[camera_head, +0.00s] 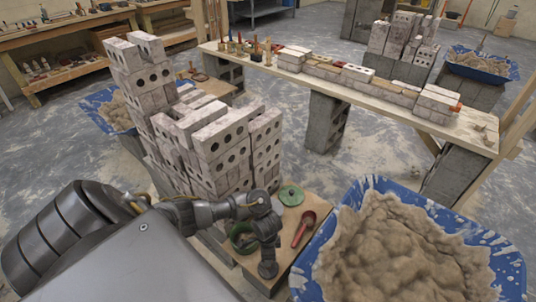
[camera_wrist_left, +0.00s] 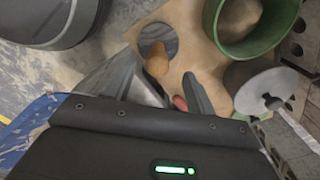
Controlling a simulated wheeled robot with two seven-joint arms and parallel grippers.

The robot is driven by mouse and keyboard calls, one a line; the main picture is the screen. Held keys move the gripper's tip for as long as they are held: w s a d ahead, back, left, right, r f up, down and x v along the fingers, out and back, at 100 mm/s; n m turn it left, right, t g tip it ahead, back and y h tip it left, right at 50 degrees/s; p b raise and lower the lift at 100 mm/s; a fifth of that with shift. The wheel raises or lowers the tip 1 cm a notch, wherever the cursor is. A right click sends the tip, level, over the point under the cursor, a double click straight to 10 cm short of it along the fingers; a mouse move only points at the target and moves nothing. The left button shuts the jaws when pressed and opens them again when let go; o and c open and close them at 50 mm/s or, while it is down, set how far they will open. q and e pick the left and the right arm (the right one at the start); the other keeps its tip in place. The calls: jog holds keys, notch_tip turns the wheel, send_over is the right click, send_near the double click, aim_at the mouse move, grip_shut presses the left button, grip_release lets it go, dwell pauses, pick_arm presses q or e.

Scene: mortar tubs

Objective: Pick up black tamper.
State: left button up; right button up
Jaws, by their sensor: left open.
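In the left wrist view, a dark grey round plate with an orange-brown wooden knob (camera_wrist_left: 157,60), which looks like the black tamper, sits on a tan board. The knob lies ahead of and between my left gripper's (camera_wrist_left: 160,85) open fingers, with nothing visibly held. In the head view my left gripper (camera_head: 268,268) reaches down over the board beside the blue tub; I cannot make out the tamper there, perhaps hidden by the gripper. A small red part (camera_wrist_left: 180,103) shows beside a finger. My right gripper is not in view.
On the board are a green bowl (camera_head: 241,238), a green disc (camera_head: 290,195) and a red scoop (camera_head: 304,230). A blue tub of mortar (camera_head: 512,262) stands right of it, and a stack of bricks (camera_head: 225,140) behind. A plank bench (camera_head: 470,136) stands beyond.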

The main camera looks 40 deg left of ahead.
pick_arm(q)
jog(key=f, duration=0.1)
jog(key=f+b, duration=0.1)
jog(key=f, duration=0.1)
jog(key=f+b, duration=0.1)
jog(key=shift+d+f, duration=0.25)
jog(key=shift+f, duration=0.3)
jog(key=c, duration=0.9)
jog(key=shift+c, duration=1.2)
grip_shut()
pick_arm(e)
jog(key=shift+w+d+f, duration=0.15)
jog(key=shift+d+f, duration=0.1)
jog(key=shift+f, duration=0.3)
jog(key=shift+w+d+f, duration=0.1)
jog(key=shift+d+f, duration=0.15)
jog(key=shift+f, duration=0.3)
